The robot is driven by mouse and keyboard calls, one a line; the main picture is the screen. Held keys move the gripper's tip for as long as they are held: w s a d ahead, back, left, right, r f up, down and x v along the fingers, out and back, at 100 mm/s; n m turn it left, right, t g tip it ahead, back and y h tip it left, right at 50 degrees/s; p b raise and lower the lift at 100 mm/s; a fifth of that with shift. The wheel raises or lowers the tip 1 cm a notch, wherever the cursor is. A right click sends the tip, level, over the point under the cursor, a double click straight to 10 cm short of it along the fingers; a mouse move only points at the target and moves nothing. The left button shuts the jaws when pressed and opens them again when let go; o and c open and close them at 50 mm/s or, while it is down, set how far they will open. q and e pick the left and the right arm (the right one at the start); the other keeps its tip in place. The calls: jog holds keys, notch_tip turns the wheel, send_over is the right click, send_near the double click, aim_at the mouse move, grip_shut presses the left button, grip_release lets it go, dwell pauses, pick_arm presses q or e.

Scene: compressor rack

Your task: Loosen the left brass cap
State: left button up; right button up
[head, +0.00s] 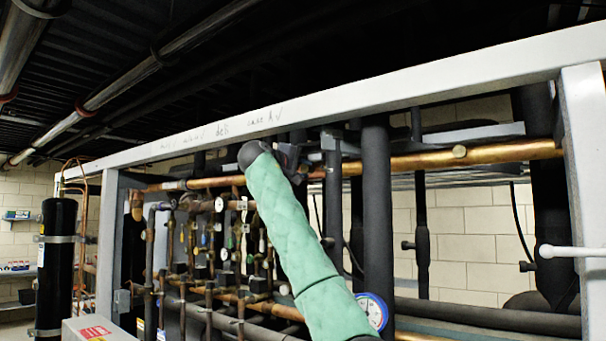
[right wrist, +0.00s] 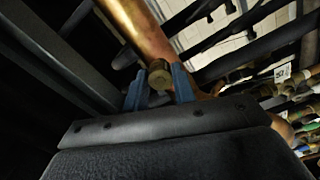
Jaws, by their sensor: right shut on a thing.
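My right arm, in a green sleeve, reaches up to the copper pipe (head: 405,163) under the rack's top beam. My right gripper (head: 292,158) is at the pipe, small and partly hidden behind the wrist in the head view. In the right wrist view its two blue fingers (right wrist: 159,84) are shut on a round brass cap (right wrist: 159,72), one finger on each side. The cap sits on the copper pipe (right wrist: 140,27). In the head view this left cap is hidden by my gripper. Another brass cap (head: 459,152) shows farther right on the same pipe. My left gripper is not in view.
The white top beam (head: 400,92) runs close above the pipe. Black insulated pipes (head: 377,210) stand just right of my arm. Several valves and thin copper lines (head: 210,240) crowd the left. A pressure gauge (head: 373,308) is beside my forearm.

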jog(key=n+b, duration=0.1)
jog(key=n, duration=0.4)
jog(key=shift+n+b, duration=0.3)
jog(key=shift+b, duration=0.05)
jog(key=n+b, duration=0.1)
jog(key=n, duration=0.3)
jog(key=shift+n, duration=1.1)
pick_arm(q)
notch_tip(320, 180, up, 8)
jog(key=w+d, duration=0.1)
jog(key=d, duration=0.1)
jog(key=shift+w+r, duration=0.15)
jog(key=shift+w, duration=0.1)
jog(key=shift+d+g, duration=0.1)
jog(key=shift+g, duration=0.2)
pick_arm(e)
jog(key=o, duration=1)
jog(key=shift+a, duration=0.1)
